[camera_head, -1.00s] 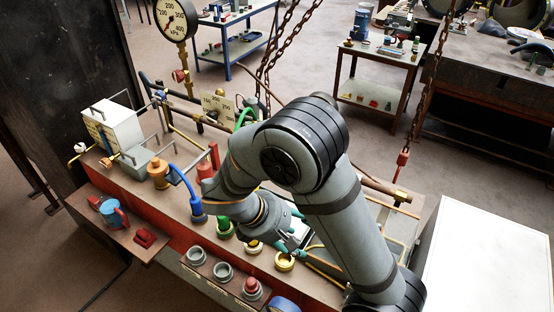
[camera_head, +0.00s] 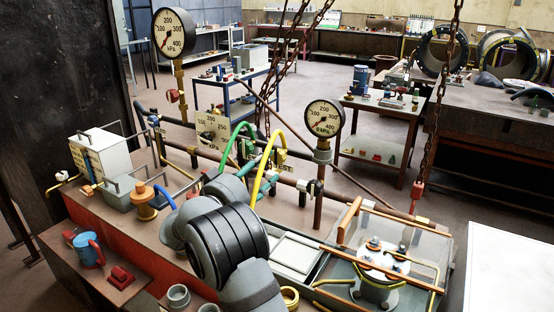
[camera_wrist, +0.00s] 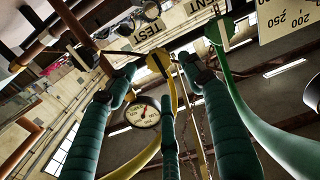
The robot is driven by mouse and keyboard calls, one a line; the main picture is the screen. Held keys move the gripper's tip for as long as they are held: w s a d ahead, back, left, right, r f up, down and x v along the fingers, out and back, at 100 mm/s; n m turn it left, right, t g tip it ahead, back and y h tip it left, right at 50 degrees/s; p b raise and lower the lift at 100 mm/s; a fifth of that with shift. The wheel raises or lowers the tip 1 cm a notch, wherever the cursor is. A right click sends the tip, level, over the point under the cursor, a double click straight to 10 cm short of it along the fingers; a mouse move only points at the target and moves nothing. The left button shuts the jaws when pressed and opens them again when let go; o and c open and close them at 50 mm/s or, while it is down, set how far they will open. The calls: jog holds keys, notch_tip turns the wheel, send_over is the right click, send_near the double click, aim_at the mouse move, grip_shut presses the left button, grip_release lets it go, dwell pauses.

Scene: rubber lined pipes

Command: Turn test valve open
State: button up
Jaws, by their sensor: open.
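In the wrist view a plate lettered TEST (camera_wrist: 147,38) is beyond my fingers. A yellow hose (camera_wrist: 178,92) and its yellow fitting (camera_wrist: 157,63) are between my teal fingers, near the TEST plate. In the head view the yellow hose (camera_head: 258,184) arches beside a green hose (camera_head: 228,146). My gripper (camera_head: 266,158) is at these hoses, its fingers spread; it also shows in the wrist view (camera_wrist: 158,74). I cannot tell whether any finger touches the fitting. The test valve's handle cannot be told apart clearly; my arm and fingers hide part of this area.
A round gauge (camera_head: 324,118) stands on a pipe to the right, and another gauge (camera_head: 174,32) is at the upper left. A hanging chain (camera_head: 436,120) and a slanting pipe (camera_head: 365,181) are to the right. A white box (camera_head: 98,158) stands at left.

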aim_at(276, 158)
jog(key=p+x, duration=0.2)
jog(key=x, duration=0.4)
jog(key=shift+w+d+r+p, duration=0.1)
jog(key=shift+w+r+p, duration=0.05)
jog(key=shift+p, duration=0.15)
jog(key=shift+x, duration=0.75)
jog(key=shift+c, duration=0.8)
jog(key=c, duration=1)
